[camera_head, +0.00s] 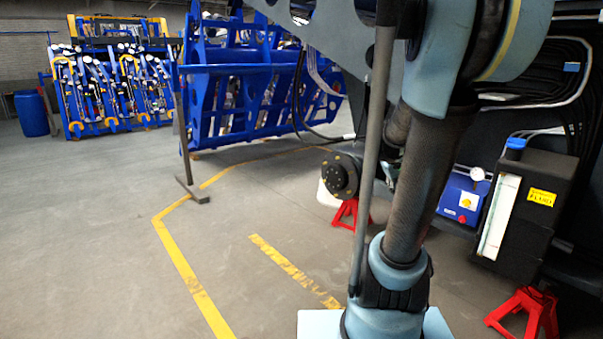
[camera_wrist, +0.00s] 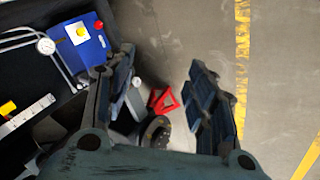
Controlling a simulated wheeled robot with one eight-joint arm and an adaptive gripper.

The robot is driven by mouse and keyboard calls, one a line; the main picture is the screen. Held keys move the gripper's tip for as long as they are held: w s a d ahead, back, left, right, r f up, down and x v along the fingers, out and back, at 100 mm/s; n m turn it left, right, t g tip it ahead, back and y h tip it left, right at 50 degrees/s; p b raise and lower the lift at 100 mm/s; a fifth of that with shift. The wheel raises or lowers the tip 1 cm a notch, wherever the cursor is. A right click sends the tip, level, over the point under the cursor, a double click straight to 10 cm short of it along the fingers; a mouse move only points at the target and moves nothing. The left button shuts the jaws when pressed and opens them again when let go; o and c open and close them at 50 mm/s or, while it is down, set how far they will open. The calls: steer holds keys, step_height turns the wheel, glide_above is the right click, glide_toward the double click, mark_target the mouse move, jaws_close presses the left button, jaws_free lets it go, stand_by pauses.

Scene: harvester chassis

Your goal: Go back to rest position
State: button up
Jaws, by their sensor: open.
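My gripper (camera_wrist: 164,85) shows in the wrist view with its two fingers spread apart. It is open and nothing is between the fingertips. Below and beyond the fingers are a red stand (camera_wrist: 164,101) and a dark round hub (camera_wrist: 155,132). In the head view my arm crosses the right half of the picture, and my gripper is not clearly seen there.
A blue box (camera_head: 461,198) with a gauge and a black fluid tank (camera_head: 540,210) are on the chassis at right. Red stands (camera_head: 528,312) are on the floor. A blue frame (camera_head: 240,90) stands at the back.

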steer(key=s+a+f+m+g+y, duration=0.1)
steer(key=s+a+f+y, duration=0.1)
steer(key=s+a+f, duration=0.2)
steer(key=s+a+f+m+g+y, duration=0.1)
steer(key=s+a+f+y, duration=0.2)
steer(key=s+a, duration=0.8)
steer(key=s+f, duration=0.2)
steer(key=s, duration=0.3)
steer(key=shift+s, duration=0.4)
